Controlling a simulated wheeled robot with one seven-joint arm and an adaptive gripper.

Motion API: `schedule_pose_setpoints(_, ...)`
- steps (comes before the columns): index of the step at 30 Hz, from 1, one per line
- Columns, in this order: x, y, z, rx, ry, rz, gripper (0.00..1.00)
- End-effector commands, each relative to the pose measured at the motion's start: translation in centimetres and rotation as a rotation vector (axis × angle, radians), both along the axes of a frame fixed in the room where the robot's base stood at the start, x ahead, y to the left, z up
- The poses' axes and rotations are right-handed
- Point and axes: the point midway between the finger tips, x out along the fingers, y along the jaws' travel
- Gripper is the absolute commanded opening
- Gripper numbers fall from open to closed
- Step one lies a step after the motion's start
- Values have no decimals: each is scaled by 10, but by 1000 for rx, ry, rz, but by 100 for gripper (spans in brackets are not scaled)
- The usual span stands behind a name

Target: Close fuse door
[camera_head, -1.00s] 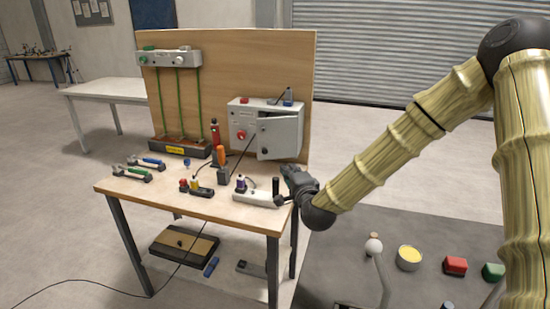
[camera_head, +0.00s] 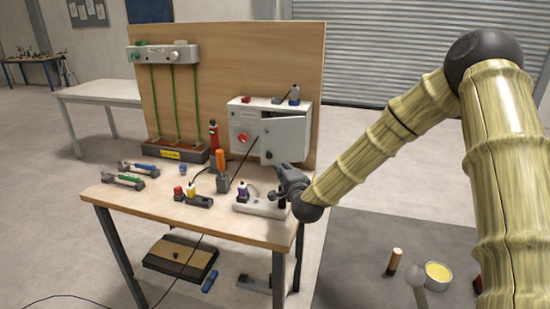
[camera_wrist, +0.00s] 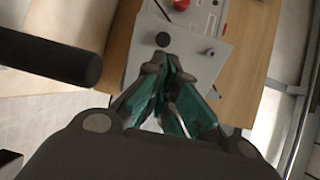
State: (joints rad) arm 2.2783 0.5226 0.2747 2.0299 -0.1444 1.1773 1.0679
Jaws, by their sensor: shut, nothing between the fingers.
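The grey fuse box (camera_head: 244,125) is mounted on the wooden back board, with a red round button on its left part. My gripper (camera_head: 283,170) is shut and empty, in front of and just below the door. In the wrist view the fingers (camera_wrist: 160,66) overlap the panel's lower part; contact cannot be told.
The wooden workbench (camera_head: 150,205) carries an orange-handled tool (camera_head: 220,160), a white block (camera_head: 262,207) below my gripper, and small coloured parts. A rail unit with green rods (camera_head: 163,54) is at the left of the board.

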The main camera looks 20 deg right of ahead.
Motion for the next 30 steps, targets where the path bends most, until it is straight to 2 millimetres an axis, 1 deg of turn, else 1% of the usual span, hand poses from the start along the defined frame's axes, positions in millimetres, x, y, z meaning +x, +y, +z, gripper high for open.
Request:
schedule_pose_setpoints(1, 9, 0, 2, -2, -1, 0, 0)
schedule_pose_setpoints(6, 37, 0, 1, -2, -1, 1, 0)
schedule_pose_setpoints(13, 66, 1, -2, -1, 0, 3, 0)
schedule_pose_setpoints(19, 77, 1, -3, -1, 0, 4, 0)
schedule_pose_setpoints(30, 78, 1, -4, 0, 0, 4, 0)
